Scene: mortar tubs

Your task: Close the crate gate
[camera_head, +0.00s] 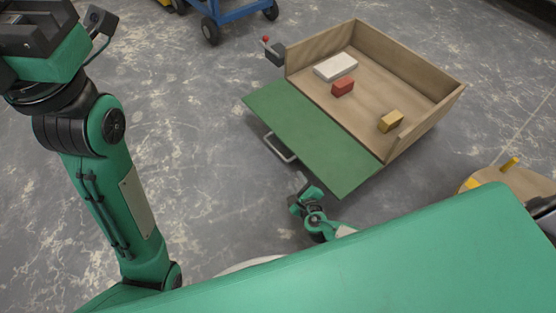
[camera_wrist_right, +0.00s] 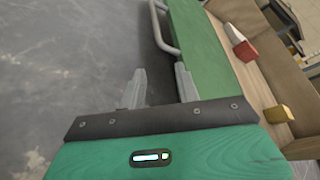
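The wooden crate (camera_head: 415,75) stands with its green gate (camera_head: 310,135) folded down and outward, so that side is open. A grey bar handle (camera_head: 281,150) sits along the gate's outer edge; it also shows in the right wrist view (camera_wrist_right: 158,32). My right gripper (camera_head: 300,181) is just below the handle in the head view. In the wrist view its two fingers (camera_wrist_right: 160,88) are apart with nothing between them, and the handle is ahead of them. My left gripper (camera_head: 35,35) is at the top left, partly cut off, and its fingers are unclear.
Inside the crate lie a white block (camera_head: 335,66), a red block (camera_head: 343,88) and a yellow block (camera_head: 390,121). A dark latch with a red knob (camera_head: 266,40) is at the crate's left corner. A blue cart (camera_head: 235,12) stands behind. The floor left of the gate is clear.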

